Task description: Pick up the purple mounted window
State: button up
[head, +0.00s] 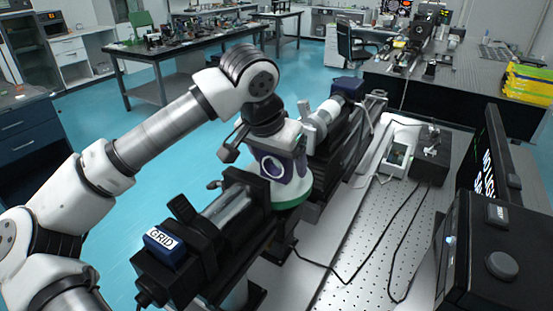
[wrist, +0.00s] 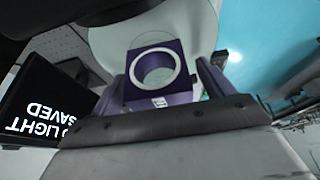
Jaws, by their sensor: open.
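The purple mounted window (head: 273,166) is a dark purple square block with a pale ring around its round opening. It is at the round white stage with the green rim (head: 292,196). In the wrist view the window (wrist: 129,90) shows its face, with the white stage (wrist: 105,45) behind it. My gripper (head: 270,150) is at the window from above. In the wrist view my open gripper (wrist: 160,85) has one finger on each side of the block. The right finger shows a small gap; whether the left one touches, I cannot tell.
A black optical assembly with a blue GRID box (head: 165,247) stands in front of the stage, and another black assembly (head: 340,130) behind it. Cables cross the perforated table (head: 345,285). A monitor (head: 490,165) and black box (head: 495,255) stand at right.

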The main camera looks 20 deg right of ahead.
jog(key=c, duration=1.2)
jog(key=shift+r, duration=0.15)
